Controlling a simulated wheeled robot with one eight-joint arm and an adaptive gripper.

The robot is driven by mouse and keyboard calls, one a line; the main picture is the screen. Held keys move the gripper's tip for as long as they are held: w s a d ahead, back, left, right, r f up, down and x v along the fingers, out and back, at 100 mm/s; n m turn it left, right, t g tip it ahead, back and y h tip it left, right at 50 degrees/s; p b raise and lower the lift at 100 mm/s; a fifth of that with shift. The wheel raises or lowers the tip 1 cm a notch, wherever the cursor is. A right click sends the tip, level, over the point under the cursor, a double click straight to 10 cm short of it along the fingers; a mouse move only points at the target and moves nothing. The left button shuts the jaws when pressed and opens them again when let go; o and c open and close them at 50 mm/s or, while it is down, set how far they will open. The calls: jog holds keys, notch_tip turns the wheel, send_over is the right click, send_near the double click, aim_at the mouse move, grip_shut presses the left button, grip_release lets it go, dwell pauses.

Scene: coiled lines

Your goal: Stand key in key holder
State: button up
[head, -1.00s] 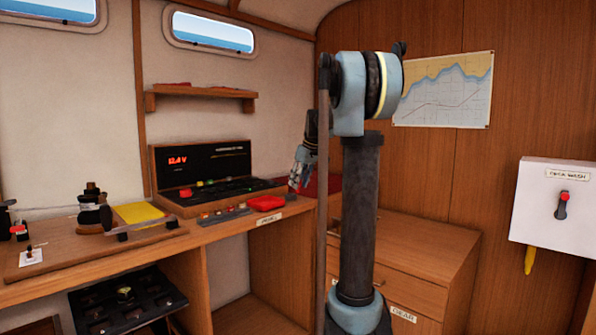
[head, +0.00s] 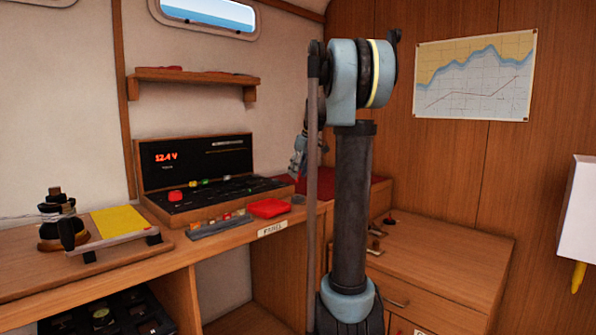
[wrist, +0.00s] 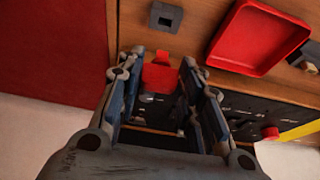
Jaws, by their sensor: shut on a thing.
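My gripper (wrist: 163,68) shows in the wrist view with its fingers closed on a red key (wrist: 159,76). The key lies between the two fingers near their tips; its lower part is hard to make out. A small grey block with a square hole (wrist: 166,17), which looks like the key holder, sits on the wooden surface just beyond the fingertips. The key is apart from it in the picture. The grey block (head: 298,199) shows there right of a red tray.
The red tray (wrist: 258,38) lies beside the block. The black instrument panel (head: 205,172) stands behind, with a grey strip of small parts (head: 220,227) before it. A yellow pad (head: 118,221) lies left. The drawer cabinet top (head: 440,250) is mostly clear.

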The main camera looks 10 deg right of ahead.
jog(key=shift+d+f, duration=0.2)
jog(key=shift+f, duration=2.3)
jog(key=shift+s, duration=0.15)
jog(key=shift+f, duration=1.6)
dwell(1.6)
jog(key=o, duration=1)
jog(key=shift+c, duration=0.2)
jog(key=v, duration=1.1)
jog(key=shift+r, duration=0.4)
jog(key=shift+s, duration=0.1)
